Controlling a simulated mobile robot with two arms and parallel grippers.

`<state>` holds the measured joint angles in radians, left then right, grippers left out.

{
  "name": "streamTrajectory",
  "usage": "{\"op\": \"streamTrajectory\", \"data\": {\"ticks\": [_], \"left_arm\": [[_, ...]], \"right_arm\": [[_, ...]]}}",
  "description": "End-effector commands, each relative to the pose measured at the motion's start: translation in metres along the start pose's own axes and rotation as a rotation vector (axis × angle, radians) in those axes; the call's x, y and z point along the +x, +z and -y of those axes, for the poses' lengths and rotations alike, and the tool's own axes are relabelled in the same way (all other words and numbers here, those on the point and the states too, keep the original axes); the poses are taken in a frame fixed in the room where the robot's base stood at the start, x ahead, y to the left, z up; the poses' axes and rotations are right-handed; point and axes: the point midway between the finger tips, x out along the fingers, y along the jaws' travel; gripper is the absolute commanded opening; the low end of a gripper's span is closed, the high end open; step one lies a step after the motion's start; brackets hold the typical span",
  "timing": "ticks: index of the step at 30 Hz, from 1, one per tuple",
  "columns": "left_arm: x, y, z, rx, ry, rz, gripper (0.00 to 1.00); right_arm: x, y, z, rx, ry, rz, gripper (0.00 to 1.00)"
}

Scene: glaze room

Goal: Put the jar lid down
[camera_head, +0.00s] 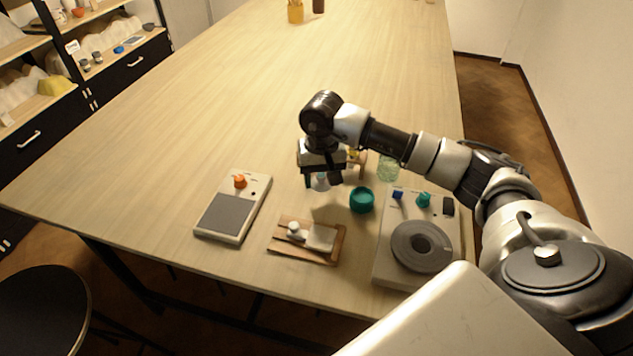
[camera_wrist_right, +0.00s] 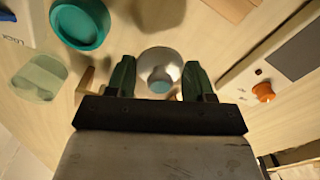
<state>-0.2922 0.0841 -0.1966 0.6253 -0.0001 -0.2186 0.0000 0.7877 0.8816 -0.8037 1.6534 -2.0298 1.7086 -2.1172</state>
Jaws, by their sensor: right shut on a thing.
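My right gripper (camera_head: 321,182) is over the middle of the near part of the table, pointing down. Its fingers are shut on the jar lid (camera_wrist_right: 158,68), a small pale grey round piece with a teal spot, which shows between the green fingertips in the wrist view. In the head view the lid (camera_head: 320,183) is small and partly hidden by the gripper. I cannot tell whether it touches the table. A clear green glass jar (camera_head: 388,168) stands to the right of the gripper; it also shows in the wrist view (camera_wrist_right: 40,78). My left gripper is not in view.
A teal bowl (camera_head: 362,202) stands close to the right of the gripper. A wooden board (camera_head: 273,250) with white items lies in front. A device with an orange knob (camera_head: 239,181) is left; one with a grey disc (camera_head: 421,246) is right.

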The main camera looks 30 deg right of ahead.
Motion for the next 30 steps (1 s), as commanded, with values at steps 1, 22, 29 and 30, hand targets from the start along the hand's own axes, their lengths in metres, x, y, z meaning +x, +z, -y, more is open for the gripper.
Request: {"op": "streamTrajectory", "data": {"ticks": [1, 22, 29, 30], "left_arm": [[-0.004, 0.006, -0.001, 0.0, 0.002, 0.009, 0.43], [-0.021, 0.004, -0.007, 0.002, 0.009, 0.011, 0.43], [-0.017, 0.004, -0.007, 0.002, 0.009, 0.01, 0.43], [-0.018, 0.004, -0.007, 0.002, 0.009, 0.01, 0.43]], "right_arm": [[0.002, -0.007, 0.004, 0.002, -0.002, 0.002, 0.3], [0.053, -0.018, 0.009, -0.001, 0.0, -0.002, 0.3], [0.056, -0.018, 0.009, -0.001, -0.001, -0.001, 0.54], [0.055, -0.018, 0.009, -0.001, -0.001, -0.001, 0.6]]}}
